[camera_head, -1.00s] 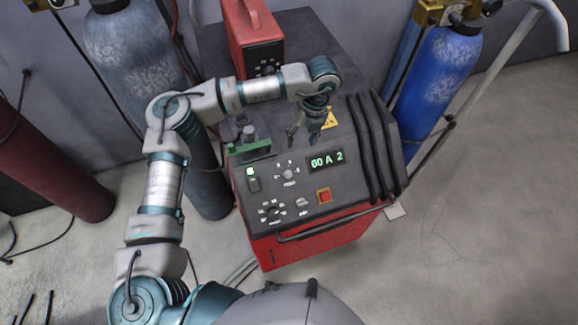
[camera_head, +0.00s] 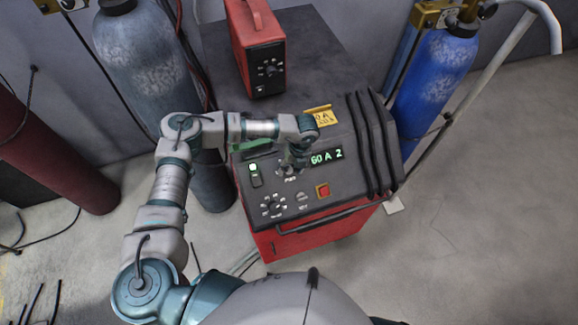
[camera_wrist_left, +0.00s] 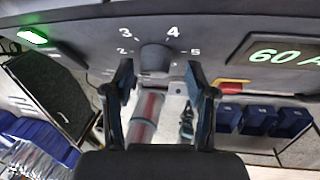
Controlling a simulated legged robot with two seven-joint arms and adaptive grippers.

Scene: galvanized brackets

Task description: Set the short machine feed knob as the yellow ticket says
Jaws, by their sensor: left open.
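The large red machine with a dark sloping panel (camera_head: 345,178) stands in the middle of the head view. Its display (camera_head: 326,157) reads "60 A 2". The yellow ticket (camera_head: 323,118) is on its top above the display; it shows an "A" line, the rest too small to read. My left gripper (camera_head: 292,165) is over the panel's upper dial, largely hiding it. In the left wrist view, the dark knob (camera_wrist_left: 155,53), with 2, 3, 4 and 5 around it, sits between the open fingers of my left gripper (camera_wrist_left: 157,70). I cannot tell whether they touch it. My right gripper is out of view.
A smaller red machine (camera_head: 256,50) with its own knob stands on top at the back. A lower dial (camera_head: 273,206) and a red button (camera_head: 323,190) are on the panel. Gas cylinders (camera_head: 436,75) stand at both sides. Floor at right is clear.

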